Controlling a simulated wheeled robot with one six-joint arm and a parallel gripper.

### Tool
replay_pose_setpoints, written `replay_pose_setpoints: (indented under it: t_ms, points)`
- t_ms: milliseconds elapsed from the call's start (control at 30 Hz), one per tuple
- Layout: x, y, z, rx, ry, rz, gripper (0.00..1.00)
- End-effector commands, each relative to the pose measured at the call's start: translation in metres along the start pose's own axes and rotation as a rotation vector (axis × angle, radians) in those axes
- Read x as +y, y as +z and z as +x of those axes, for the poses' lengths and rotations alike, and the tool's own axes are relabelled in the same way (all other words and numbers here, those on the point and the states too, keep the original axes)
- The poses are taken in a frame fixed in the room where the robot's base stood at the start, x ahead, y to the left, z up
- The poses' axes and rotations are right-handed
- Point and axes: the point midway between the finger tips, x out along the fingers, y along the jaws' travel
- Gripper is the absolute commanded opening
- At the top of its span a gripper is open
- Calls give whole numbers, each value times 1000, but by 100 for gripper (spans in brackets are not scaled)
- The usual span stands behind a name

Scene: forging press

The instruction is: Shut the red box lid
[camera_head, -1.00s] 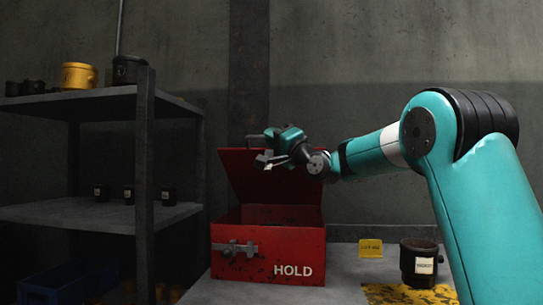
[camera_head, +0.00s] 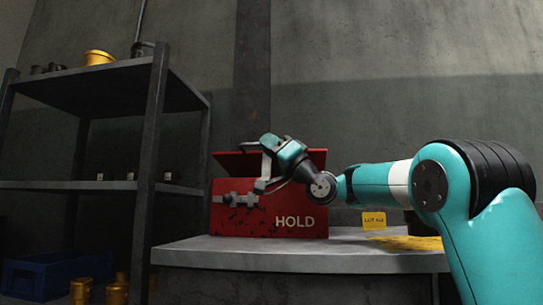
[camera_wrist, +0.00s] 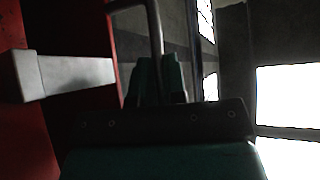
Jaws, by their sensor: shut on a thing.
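The red box (camera_head: 290,205), marked HOLD, sits on a grey table. Its red lid (camera_head: 228,160) is raised and tilted above the box, partly hidden behind my arm. A grey latch (camera_head: 232,199) is on the box front. My gripper (camera_head: 264,166) is at the front of the lid and is shut on a thin grey bent bar, which looks like the lid's handle. In the wrist view, my fingers (camera_wrist: 155,80) close around this bar (camera_wrist: 154,25). A grey block (camera_wrist: 70,76), seemingly part of the latch, and red surfaces show at left there.
A dark shelf (camera_head: 110,186) with yellow and black pots stands at left. A blue bin (camera_head: 45,275) is below it. A yellow lot card (camera_head: 374,220) and a yellow patch (camera_head: 400,244) are on the table right of the box. A dark pot there is mostly hidden by my arm.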

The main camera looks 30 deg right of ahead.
Motion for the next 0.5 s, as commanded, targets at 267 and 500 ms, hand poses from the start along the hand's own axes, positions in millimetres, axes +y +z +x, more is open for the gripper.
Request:
replay_pose_setpoints:
  t_ms: [267,500]
  points:
    - [6,18,-17,-1,-46,-41,0]
    - [6,20,-18,0,-57,-53,0]
